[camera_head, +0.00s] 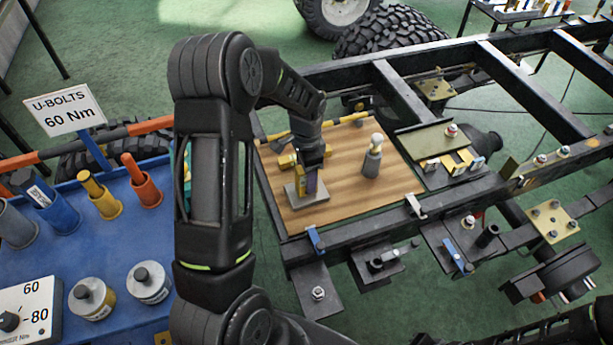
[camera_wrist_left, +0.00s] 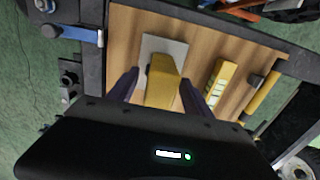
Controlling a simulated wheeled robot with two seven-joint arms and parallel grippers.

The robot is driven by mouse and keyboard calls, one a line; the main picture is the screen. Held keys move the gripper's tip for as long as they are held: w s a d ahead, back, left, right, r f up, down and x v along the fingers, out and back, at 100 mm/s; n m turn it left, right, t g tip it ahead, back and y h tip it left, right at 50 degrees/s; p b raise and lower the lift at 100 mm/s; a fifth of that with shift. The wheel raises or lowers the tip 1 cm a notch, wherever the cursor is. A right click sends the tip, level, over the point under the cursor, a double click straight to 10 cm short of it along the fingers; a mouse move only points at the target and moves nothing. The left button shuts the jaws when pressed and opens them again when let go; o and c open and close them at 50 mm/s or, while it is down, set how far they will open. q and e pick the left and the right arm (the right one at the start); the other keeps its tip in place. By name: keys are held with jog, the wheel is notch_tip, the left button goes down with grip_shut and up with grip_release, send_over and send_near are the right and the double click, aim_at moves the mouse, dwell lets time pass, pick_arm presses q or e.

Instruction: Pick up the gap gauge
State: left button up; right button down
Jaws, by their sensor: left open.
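My left gripper (camera_head: 308,182) is low over the wooden board (camera_head: 395,190) with its jaws open. In the left wrist view its two dark fingers (camera_wrist_left: 158,84) stand on either side of a yellow block (camera_wrist_left: 163,88), which looks like the gap gauge. I cannot tell whether they touch it. The block is over a flat grey plate (camera_wrist_left: 175,47) on the board. The plate also shows in the head view (camera_head: 294,197), where the gripper largely hides the block. A second yellow piece with pale markings (camera_wrist_left: 221,84) lies beside it. My right gripper is not in view.
A grey bottle-shaped piece (camera_head: 372,160) stands on the board, right of my gripper. A yellow bar (camera_head: 342,119) lies along the far edge. Dark chassis rails (camera_head: 400,95) surround the board. A blue bench (camera_head: 60,250) with several sockets is at left.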

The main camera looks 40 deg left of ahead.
pick_arm(q)
jog(key=shift+f, duration=0.45)
grip_shut()
dwell(0.7)
